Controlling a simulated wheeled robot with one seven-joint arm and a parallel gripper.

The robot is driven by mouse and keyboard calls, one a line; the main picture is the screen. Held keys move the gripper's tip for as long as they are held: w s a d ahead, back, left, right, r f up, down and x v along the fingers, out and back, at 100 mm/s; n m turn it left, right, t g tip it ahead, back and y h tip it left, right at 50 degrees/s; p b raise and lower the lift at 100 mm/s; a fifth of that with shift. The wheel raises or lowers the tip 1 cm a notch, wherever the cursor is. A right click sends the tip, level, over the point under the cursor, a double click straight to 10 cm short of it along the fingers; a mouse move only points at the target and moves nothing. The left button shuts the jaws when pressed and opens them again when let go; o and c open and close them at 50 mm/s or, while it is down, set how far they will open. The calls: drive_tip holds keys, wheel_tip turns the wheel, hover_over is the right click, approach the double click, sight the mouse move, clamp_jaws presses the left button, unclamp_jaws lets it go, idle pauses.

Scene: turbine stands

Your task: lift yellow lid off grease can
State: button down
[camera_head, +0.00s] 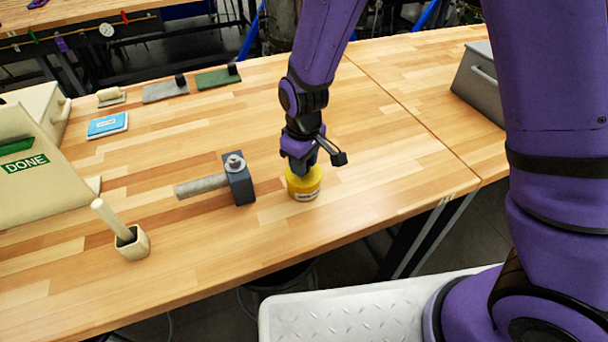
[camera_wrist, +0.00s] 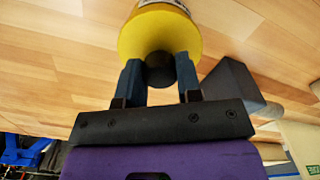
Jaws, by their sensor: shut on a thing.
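The yellow grease can (camera_head: 304,190) stands upright on the wooden bench, with a pale label band low on its side. Its yellow lid (camera_wrist: 158,32) faces the wrist camera and has a dark round knob (camera_wrist: 160,72) in the middle. My gripper (camera_head: 304,168) points down from above the can. In the wrist view its two blue-grey fingers (camera_wrist: 160,66) are shut on the knob, one on each side. The lid appears to sit on the can; I see no gap between them.
A dark block with a grey rod (camera_head: 240,178) lies just left of the can. A cream cup with a stick (camera_head: 133,243), a blue box (camera_head: 108,125), and a beige bin marked DONE (camera_head: 40,185) are farther left. A grey case (camera_head: 480,85) stands right. Bench between can and case is clear.

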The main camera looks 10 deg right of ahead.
drive_tip(key=shift+r, duration=0.25)
drive_tip(key=shift+r, duration=0.75)
